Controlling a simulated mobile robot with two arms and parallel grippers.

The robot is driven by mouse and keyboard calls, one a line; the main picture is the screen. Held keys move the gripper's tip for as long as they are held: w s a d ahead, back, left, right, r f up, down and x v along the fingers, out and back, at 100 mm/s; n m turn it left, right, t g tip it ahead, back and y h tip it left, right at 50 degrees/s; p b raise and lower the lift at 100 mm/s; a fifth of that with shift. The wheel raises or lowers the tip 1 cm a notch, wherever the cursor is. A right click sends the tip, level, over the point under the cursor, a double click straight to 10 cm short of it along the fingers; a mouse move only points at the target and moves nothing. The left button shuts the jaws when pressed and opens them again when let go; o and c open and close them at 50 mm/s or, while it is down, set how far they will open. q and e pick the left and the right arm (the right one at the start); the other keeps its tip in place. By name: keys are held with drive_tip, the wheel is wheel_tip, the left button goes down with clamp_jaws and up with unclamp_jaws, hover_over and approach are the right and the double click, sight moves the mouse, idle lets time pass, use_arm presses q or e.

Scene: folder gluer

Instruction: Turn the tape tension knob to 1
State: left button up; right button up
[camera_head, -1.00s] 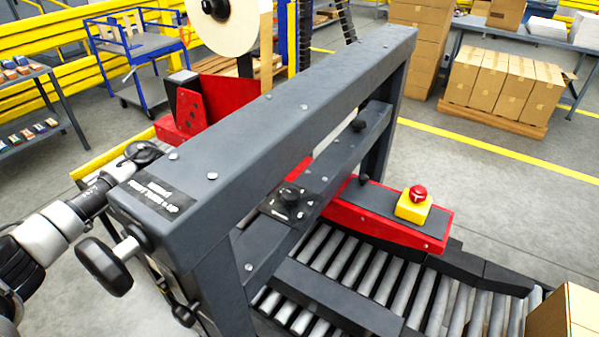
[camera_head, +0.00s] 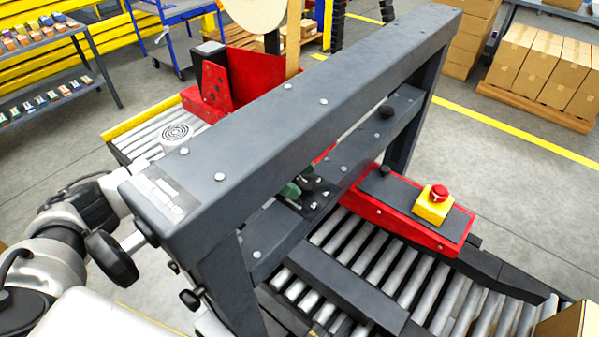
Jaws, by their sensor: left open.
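The tape tension knob is most likely the small black knob (camera_head: 316,183) on a dark dial plate (camera_head: 322,199), on the lower crossbar behind the main beam. The dial marks are too small to read, so I cannot tell its setting. My left arm comes in from the left and passes behind the beam. The green fingertips of my left gripper (camera_head: 298,181) show below the beam, at the left side of the knob. The gripper is open; the beam hides the rest of it. I cannot tell whether the fingertips touch the knob. My right gripper is out of view.
The thick grey beam (camera_head: 300,110) stands between my view and the left gripper. A black hand knob (camera_head: 111,257) sticks out at its left end. A red emergency button (camera_head: 438,193) on a yellow box and a roller conveyor (camera_head: 385,265) lie to the right and below.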

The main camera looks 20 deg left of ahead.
use_arm(q)
drive_tip(key=shift+s+d+f, duration=0.1)
drive_tip(key=shift+d, duration=0.1)
drive_tip(key=c, duration=0.9)
drive_tip(key=shift+t+p, duration=0.3)
drive_tip(key=shift+p, duration=0.3)
drive_tip(key=n+t+p, duration=0.2)
drive_tip(key=p, duration=0.2)
drive_tip(key=n+t+p, duration=0.1)
drive_tip(key=p, duration=0.3)
drive_tip(key=shift+s+r+n+t, duration=0.2)
drive_tip(key=shift+r+n+t, duration=0.2)
drive_tip(key=shift+s+f+n+t+y+p, duration=0.1)
drive_tip(key=shift+f+n+t+y+p, duration=0.1)
drive_tip(key=shift+n+t+y+p, duration=0.35)
drive_tip(key=shift+d+f+n+t+p, duration=0.1)
drive_tip(key=shift+n+t+p, duration=0.2)
drive_tip(key=shift+n+t, duration=0.25)
